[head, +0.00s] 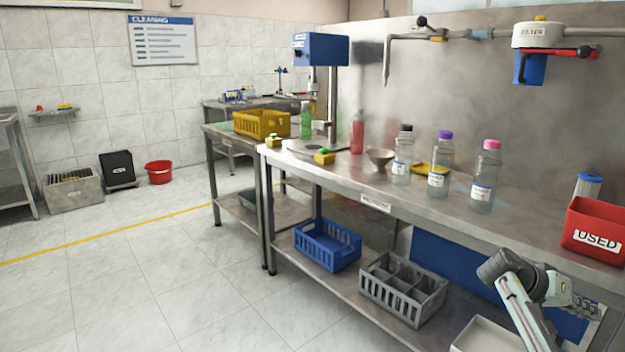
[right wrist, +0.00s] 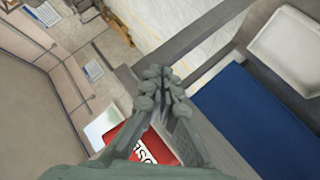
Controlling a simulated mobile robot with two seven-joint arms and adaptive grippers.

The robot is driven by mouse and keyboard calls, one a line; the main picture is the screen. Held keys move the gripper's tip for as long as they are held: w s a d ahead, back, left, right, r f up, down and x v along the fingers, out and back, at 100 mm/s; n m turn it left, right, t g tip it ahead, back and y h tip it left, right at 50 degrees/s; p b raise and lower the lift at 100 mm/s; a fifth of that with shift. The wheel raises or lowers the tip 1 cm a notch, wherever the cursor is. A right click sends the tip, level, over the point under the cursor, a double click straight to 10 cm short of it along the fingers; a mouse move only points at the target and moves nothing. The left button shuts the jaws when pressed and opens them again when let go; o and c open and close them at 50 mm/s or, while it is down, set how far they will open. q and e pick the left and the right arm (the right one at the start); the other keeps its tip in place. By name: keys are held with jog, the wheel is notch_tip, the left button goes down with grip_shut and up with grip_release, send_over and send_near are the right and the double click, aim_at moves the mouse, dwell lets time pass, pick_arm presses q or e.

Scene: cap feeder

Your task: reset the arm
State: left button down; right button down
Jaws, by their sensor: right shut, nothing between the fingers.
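My right arm comes in at the lower right of the head view. Its gripper (head: 588,307) is in front of the bench's front edge, below and in front of the red bin marked USED (head: 592,232). In the right wrist view the fingers (right wrist: 163,88) are together, with nothing between them. The red bin (right wrist: 150,150) shows partly behind the fingers there. My left gripper is in neither view.
The steel bench (head: 340,182) carries bottles with black, purple (head: 440,165) and pink caps (head: 487,178). Its lower shelf holds a blue crate (head: 328,245), a grey divided crate (head: 403,288) and a pale tray (head: 488,336).

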jog(key=w+a+n+t+y, duration=0.45)
jog(key=w+a+t, duration=0.2)
jog(key=w, duration=0.45)
jog(key=w+a+n+t+y, duration=0.4)
jog(key=w+a+n+t, duration=0.3)
jog(key=w, duration=0.4)
jog(key=s+a+f+g+y, duration=0.1)
jog(key=s+a+f+g, duration=0.25)
jog(key=s+f, duration=1)
jog(key=s+a+f+g+y, duration=0.15)
jog(key=s+a+f, duration=0.25)
jog(key=s+f, duration=0.9)
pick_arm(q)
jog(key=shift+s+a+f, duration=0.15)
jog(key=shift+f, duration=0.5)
pick_arm(e)
jog(key=s+a+f+g, duration=0.2)
jog(key=s+f, duration=0.6)
jog(key=s, duration=0.4)
jog(key=s+a+f+g, duration=0.3)
jog(key=s+f, duration=0.5)
jog(key=s, duration=0.4)
jog(key=shift+a+f, duration=0.2)
jog(key=shift+a, duration=0.2)
